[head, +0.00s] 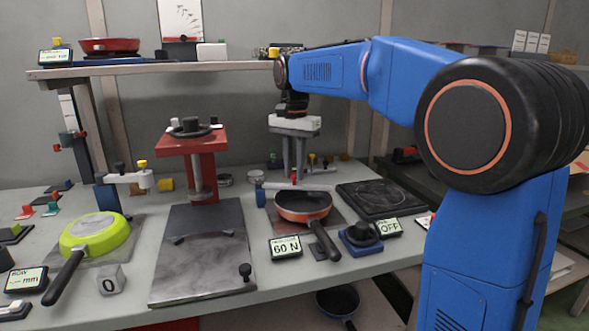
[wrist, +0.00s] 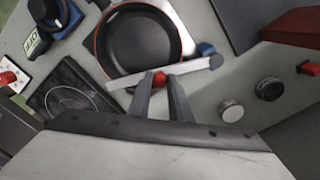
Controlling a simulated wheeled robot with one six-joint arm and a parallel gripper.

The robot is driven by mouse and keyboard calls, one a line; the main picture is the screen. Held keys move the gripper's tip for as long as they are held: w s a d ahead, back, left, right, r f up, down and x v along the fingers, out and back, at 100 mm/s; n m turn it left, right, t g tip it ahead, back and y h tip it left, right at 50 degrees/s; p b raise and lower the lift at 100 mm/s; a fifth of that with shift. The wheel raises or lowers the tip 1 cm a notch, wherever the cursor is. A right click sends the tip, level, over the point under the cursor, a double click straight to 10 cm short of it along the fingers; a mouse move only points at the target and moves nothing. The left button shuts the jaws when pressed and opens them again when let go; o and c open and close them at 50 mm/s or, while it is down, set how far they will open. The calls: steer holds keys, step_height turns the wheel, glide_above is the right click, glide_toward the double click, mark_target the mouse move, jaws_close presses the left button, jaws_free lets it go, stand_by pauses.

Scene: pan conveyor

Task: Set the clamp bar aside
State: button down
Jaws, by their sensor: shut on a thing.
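The clamp bar (head: 312,187) is a pale grey bar with a red knob in its middle. It lies across the rear edge of the orange pan (head: 303,206) in the head view. In the wrist view the bar (wrist: 195,67) runs beside the pan's rim (wrist: 180,35), its right end by a blue post (wrist: 208,51). My gripper (head: 293,172) reaches down from above, its two fingers shut on the bar's red knob (wrist: 159,79). I cannot tell whether the bar is raised off the pan.
A 60 N display (head: 286,248), a dark dial (head: 361,236) and an OFF display (head: 388,228) stand in front. A dark hob plate (head: 380,198) lies to the right. A red press (head: 192,145) and a green pan (head: 95,234) are at left.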

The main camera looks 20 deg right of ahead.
steer(key=shift+w+d+n, duration=0.25)
steer(key=shift+w+n, duration=0.75)
steer(key=shift+n, duration=0.2)
steer(key=shift+w+d+n, duration=0.1)
steer(key=shift+w+n, duration=0.85)
steer(key=shift+n, duration=0.15)
steer(key=c, duration=1.6)
jaws_free()
step_height(320, 180, up, 17)
steer(key=shift+r, duration=0.2)
steer(key=shift+c, duration=0.3)
